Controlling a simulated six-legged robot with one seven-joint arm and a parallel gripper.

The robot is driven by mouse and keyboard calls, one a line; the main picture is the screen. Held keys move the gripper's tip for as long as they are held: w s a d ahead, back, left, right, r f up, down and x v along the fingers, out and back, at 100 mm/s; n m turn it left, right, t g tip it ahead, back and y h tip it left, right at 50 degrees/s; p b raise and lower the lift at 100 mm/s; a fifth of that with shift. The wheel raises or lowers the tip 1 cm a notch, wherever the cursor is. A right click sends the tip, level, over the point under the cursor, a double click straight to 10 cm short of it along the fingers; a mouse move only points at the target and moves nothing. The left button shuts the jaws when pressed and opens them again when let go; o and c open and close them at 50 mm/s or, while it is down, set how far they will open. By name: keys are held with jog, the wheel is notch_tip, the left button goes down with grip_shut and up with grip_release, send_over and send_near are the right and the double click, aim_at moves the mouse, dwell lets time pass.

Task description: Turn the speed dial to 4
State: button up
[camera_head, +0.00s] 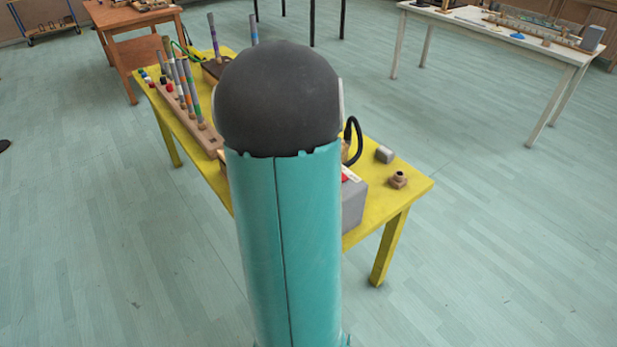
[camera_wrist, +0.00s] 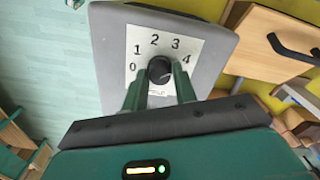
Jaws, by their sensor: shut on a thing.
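The speed dial (camera_wrist: 159,68) is a small round black knob on a white plate (camera_wrist: 190,62) in the wrist view. The numbers 0, 1, 2, 3 and 4 run in an arc from its left over the top to its right. The plate is on the face of a grey box (camera_wrist: 105,45). My gripper (camera_wrist: 159,76) is shut on the dial, with one green finger on each side of it. I cannot tell which number the dial points to. In the head view my arm hides the gripper and dial; part of the grey box (camera_head: 353,205) shows to its right.
The box stands on a yellow table (camera_head: 410,185). A small grey block (camera_head: 384,154) and a brown piece (camera_head: 398,180) lie near its right end. A wooden rack (camera_head: 190,118) with striped rods stands at the left. A wooden drawer-like front with a dark handle (camera_wrist: 290,48) is beside the box.

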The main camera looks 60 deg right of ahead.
jog(key=shift+m, duration=0.4)
jog(key=o, duration=1)
notch_tip(320, 180, up, 14)
jog(key=shift+f, duration=0.1)
dwell(0.5)
